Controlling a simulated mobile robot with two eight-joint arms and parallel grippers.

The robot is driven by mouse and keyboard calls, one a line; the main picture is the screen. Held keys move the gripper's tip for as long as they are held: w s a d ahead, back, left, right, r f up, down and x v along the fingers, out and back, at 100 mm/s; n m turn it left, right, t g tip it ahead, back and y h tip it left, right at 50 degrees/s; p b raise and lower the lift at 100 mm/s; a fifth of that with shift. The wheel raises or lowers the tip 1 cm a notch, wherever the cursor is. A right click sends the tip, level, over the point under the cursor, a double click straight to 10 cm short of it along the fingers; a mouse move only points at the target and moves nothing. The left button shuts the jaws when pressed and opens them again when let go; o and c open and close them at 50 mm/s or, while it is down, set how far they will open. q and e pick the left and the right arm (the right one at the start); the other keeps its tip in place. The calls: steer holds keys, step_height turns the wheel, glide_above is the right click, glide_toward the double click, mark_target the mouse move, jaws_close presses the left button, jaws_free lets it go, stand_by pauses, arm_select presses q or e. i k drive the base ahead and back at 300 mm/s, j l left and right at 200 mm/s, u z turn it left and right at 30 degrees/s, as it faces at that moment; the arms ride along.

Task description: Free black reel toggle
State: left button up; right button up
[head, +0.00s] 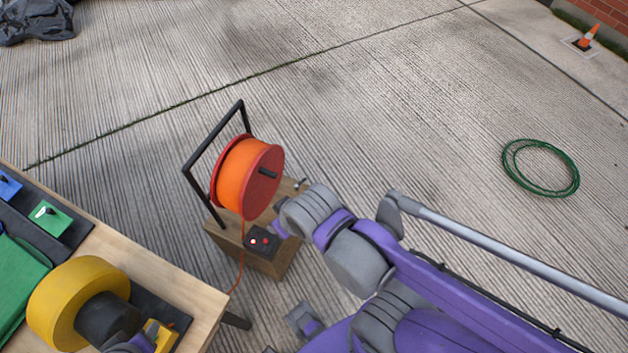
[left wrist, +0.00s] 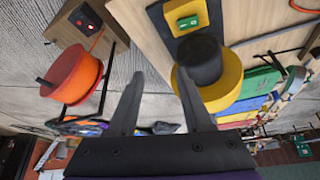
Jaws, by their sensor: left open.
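The orange reel (head: 240,175) has red flanges and hangs in a black frame on a wooden box. The black toggle unit (head: 260,241) sits on that box's top, with a whitish spot and a red one. The left wrist view shows the unit (left wrist: 85,19) with a glowing red light, and the reel (left wrist: 72,78) upside down. My left gripper (left wrist: 165,85) is open in that view, nothing between its fingers, apart from the unit and reel.
A wooden table (head: 195,290) at lower left carries a yellow drum (head: 60,300) with a black hub, and blue, green (head: 50,216) and yellow units. A thin orange cord runs down from the reel. A green hose coil (head: 540,167) lies right; concrete behind the reel is open.

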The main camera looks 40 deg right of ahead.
mark_target(304, 179)
steer(key=z, duration=1.35)
steer(key=i+l+u, duration=0.1)
steer(key=u, duration=0.3)
steer(key=l+u, duration=0.4)
steer(key=i+l+u, duration=0.1)
steer(key=u, duration=0.25)
steer(key=k+l+u, duration=0.1)
steer(key=l+u, duration=0.2)
steer(key=l, duration=1.45)
